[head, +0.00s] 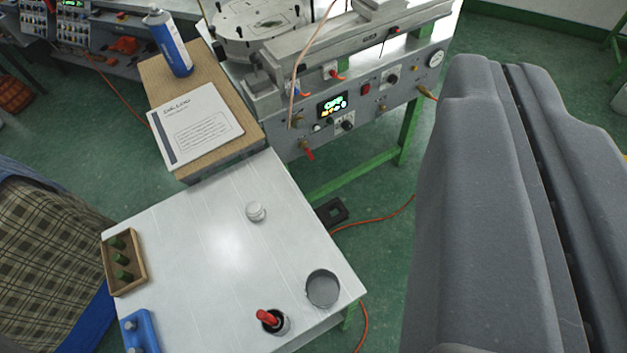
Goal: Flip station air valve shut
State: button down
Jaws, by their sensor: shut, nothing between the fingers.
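The wax injection station (372,105) stands at the top centre with a grey front panel. A small valve with a red lever (309,154) on a brass fitting (303,143) sits at the panel's lower left. The lever points down and slightly right. I cannot tell for sure whether this is the air valve, as other small red and orange handles (337,74) show higher on the station. My gripper (507,66) fills the right side, its two grey fingers shut together and empty. It is apart from the valve, well to its right in the picture.
A white table (190,250) in front holds a metal cup (322,288), a red-topped jar (271,320), a small white pot (256,211) and a wooden tray (139,262). A wooden stand (205,74) carries a paper and a blue can. An orange hose (375,219) crosses the floor.

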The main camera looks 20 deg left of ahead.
aim_at(307, 149)
jog(key=u, duration=0.1)
jog(key=k, duration=0.2)
jog(key=u, duration=1.75)
jog(key=k, duration=1)
jog(key=z, duration=1.4)
jog(key=i, duration=1.65)
jog(key=u, duration=0.05)
